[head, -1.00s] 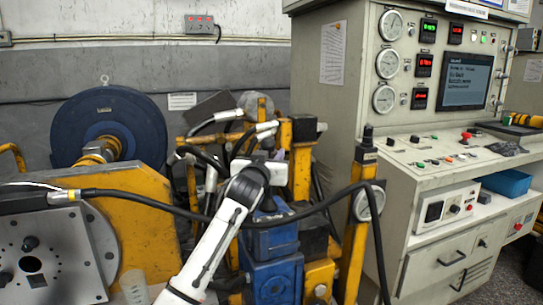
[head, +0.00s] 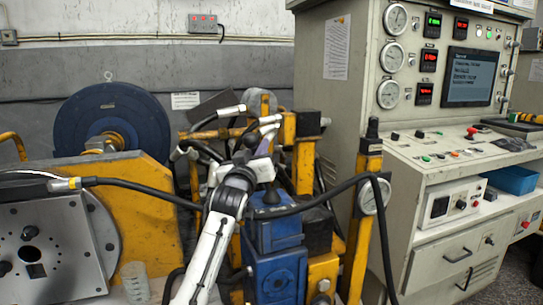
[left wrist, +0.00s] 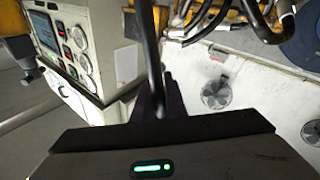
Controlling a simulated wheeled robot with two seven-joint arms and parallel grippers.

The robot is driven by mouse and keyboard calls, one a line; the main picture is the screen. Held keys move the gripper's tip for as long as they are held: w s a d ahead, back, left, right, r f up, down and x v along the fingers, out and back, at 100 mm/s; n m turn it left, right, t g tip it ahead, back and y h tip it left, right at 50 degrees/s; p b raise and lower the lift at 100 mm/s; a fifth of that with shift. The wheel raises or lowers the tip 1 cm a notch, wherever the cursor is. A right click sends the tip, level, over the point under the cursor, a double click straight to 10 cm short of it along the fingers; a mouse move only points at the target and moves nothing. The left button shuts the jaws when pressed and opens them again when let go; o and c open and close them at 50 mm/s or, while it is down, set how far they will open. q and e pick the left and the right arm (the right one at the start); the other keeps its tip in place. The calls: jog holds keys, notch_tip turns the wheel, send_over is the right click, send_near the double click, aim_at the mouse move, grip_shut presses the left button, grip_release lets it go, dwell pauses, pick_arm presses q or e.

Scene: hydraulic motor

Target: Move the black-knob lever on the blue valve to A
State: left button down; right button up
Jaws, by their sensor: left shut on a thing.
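The blue valve (head: 276,243) stands low in the middle of the head view, with a dark cone-shaped base (head: 271,196) on its top. My left gripper (head: 264,166) is just above this base, at the end of my white arm that comes up from the bottom. In the left wrist view, a dark rod, which looks like the lever (left wrist: 151,40), runs down between the dark fingers of my left gripper (left wrist: 160,98). The gripper is shut on it. The knob is hidden, and no letter A can be read. My right gripper is not in view.
A black hose (head: 325,201) crosses in front of the valve. A yellow post (head: 366,215) with a gauge stands to its right, and yellow frames and hoses crowd behind it. The control console (head: 335,120) fills the right side. A steel plate (head: 50,245) is at left.

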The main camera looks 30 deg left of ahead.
pick_arm(q)
jog(key=shift+s+a+f+n+t, duration=0.3)
jog(key=shift+s+a+n, duration=0.25)
jog(key=shift+n, duration=0.15)
jog(key=c, duration=1.8)
grip_release()
jog(key=shift+s+r, duration=0.1)
jog(key=v, duration=1)
jog(key=shift+d, duration=0.1)
